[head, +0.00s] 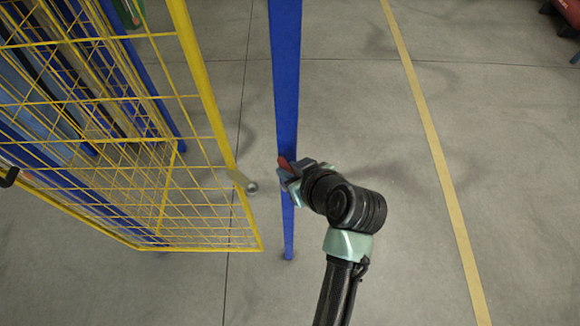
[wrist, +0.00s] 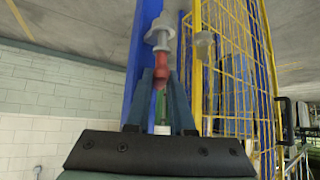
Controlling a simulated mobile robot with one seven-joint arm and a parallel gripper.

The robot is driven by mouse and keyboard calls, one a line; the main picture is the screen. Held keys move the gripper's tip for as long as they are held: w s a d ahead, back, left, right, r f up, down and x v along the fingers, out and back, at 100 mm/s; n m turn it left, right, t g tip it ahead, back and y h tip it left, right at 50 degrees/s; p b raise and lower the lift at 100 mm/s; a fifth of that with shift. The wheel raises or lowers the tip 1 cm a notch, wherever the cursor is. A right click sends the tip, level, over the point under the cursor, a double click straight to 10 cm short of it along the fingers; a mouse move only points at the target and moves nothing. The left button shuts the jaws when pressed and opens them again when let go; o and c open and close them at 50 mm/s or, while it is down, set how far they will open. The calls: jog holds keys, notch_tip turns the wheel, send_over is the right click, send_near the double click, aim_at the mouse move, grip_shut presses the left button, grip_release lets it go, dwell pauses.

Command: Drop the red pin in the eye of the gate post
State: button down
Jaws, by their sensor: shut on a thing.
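The red pin (head: 284,163) shows as a small red piece at my gripper (head: 287,174), against the blue gate post (head: 286,90). In the wrist view its red part (wrist: 161,72) sits between the fingertips of my gripper (wrist: 162,78), which is shut on it. A grey, flanged, round piece (wrist: 160,36) lies in line beyond the red part, beside the blue post (wrist: 140,60). I cannot tell whether it is the pin's shank, the post's eye, or both. The eye is not clear in the head view.
The yellow mesh gate (head: 205,85) stands left of the post, with a gap between. A grey latch plate with a round end (head: 251,187) sticks out from its edge towards the post. The floor right of the post is clear, crossed by a yellow line (head: 428,125).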

jog(key=shift+f+b, duration=0.75)
jog(key=shift+f, duration=0.4)
jog(key=c, duration=0.7)
grip_release()
jog(key=shift+s+r, duration=0.1)
jog(key=shift+r, duration=0.05)
jog(key=b+v, duration=0.1)
jog(key=v, duration=1.1)
jog(key=shift+s+r+b, duration=0.2)
jog(key=shift+r+b, duration=0.1)
jog(key=shift+d, duration=0.2)
